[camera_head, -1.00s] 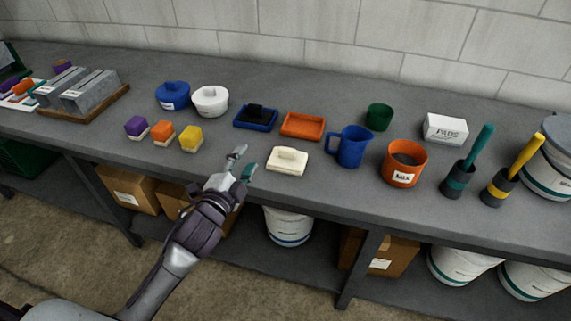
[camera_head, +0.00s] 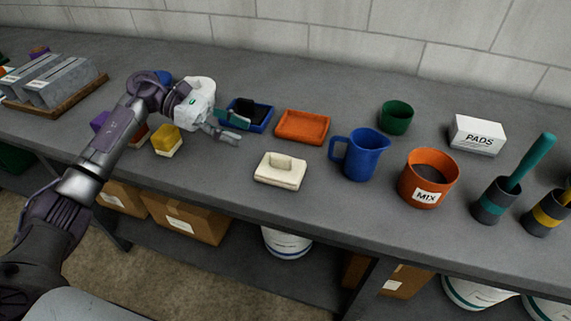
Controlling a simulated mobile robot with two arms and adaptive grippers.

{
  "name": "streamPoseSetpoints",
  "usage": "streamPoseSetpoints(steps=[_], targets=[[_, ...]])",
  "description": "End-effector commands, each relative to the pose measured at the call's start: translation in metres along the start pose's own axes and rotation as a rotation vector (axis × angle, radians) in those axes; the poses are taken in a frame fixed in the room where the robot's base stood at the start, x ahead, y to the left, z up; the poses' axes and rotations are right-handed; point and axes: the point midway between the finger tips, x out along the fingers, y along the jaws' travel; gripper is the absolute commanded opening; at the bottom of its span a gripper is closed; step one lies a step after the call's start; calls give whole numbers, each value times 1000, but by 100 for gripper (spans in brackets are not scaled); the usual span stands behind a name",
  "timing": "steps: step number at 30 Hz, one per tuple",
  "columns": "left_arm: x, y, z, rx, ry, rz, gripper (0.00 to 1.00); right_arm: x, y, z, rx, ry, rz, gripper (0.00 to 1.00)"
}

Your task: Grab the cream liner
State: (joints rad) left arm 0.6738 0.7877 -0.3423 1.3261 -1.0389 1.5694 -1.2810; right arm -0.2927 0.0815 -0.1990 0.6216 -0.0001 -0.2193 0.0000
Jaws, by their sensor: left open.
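The cream liner (camera_head: 280,171) is a low cream block with a raised grip on top, lying flat near the bench's front edge in the middle. My left gripper (camera_head: 230,127) is open and empty, its fingers pointing right. It is above the bench, behind and left of the cream liner and apart from it, in front of the blue tray (camera_head: 262,125). My left arm hides part of the blue lidded pot and the orange-topped block. My right gripper is not in view.
An orange tray (camera_head: 303,126) lies behind the cream liner. A blue jug (camera_head: 361,155) and an orange MIX tub (camera_head: 428,178) stand to its right. A yellow-topped block (camera_head: 167,140) is to the left. Bare bench surrounds the liner.

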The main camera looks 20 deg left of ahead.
Motion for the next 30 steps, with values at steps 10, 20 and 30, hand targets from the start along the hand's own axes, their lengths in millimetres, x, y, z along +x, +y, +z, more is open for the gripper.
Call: streamPoseSetpoints(steps=[10, 20, 30], targets=[[12, -12, -12, 41, 80, -69, 46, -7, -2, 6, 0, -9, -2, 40], [63, -15, -17, 40, 79, -64, 46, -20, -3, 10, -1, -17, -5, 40], [102, -17, -18, 39, 77, -66, 46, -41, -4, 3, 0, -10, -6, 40]])
